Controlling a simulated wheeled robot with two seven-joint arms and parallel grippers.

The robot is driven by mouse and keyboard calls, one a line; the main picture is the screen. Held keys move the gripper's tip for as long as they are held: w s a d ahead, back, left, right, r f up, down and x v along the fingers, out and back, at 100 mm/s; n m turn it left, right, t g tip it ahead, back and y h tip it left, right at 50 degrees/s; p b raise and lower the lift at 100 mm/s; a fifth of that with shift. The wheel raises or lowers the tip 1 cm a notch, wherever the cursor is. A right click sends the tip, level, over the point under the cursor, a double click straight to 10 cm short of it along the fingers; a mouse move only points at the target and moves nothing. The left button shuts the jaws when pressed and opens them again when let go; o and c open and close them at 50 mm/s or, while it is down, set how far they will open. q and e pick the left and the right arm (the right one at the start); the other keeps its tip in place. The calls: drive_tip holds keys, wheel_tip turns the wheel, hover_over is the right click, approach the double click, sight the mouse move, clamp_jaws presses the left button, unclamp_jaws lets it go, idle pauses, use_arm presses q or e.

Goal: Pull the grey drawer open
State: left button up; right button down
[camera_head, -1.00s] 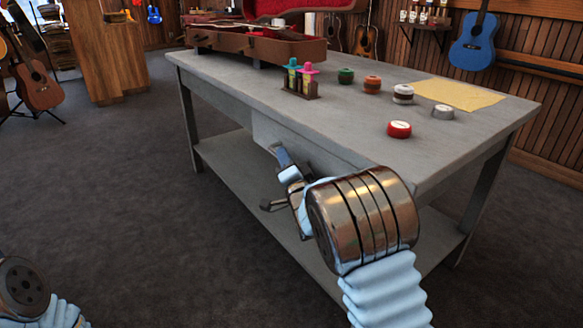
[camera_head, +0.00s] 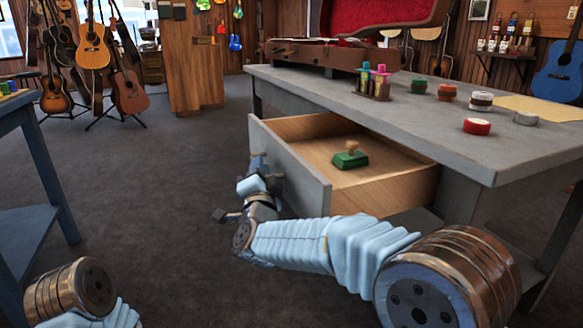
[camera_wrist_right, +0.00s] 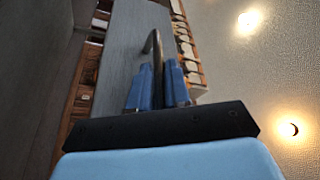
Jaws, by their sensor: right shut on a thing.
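The grey drawer (camera_head: 290,163) stands well out of the grey table (camera_head: 455,125) in the head view. Its wooden inside shows, and a green block with a wooden knob (camera_head: 350,156) sits in it. My right gripper (camera_head: 262,170) is at the drawer's front face, with the arm reaching in from the lower right. In the right wrist view, the two blue fingers (camera_wrist_right: 157,90) are closed around a dark curved handle (camera_wrist_right: 152,45). In the head view the handle is mostly hidden by the gripper. Of my left arm only a link shows at the lower left; its gripper is out of view.
On the tabletop are a brown case (camera_head: 335,55), a small rack of bottles (camera_head: 374,84), and several round tins, one of them red (camera_head: 477,126). A blue table (camera_head: 35,170) stands at the left. Open dark floor (camera_head: 170,190) lies between the tables.

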drive_tip(key=s+a, duration=0.2)
drive_tip(key=a, duration=0.5)
drive_tip(key=shift+s, duration=0.3)
drive_tip(key=shift+a, duration=0.1)
drive_tip(key=c, duration=1.2)
unclamp_jaws()
drive_tip(key=shift+o, duration=0.2)
drive_tip(key=v, duration=1.3)
drive_tip(key=shift+s, duration=0.4)
drive_tip(key=shift+f, duration=0.15)
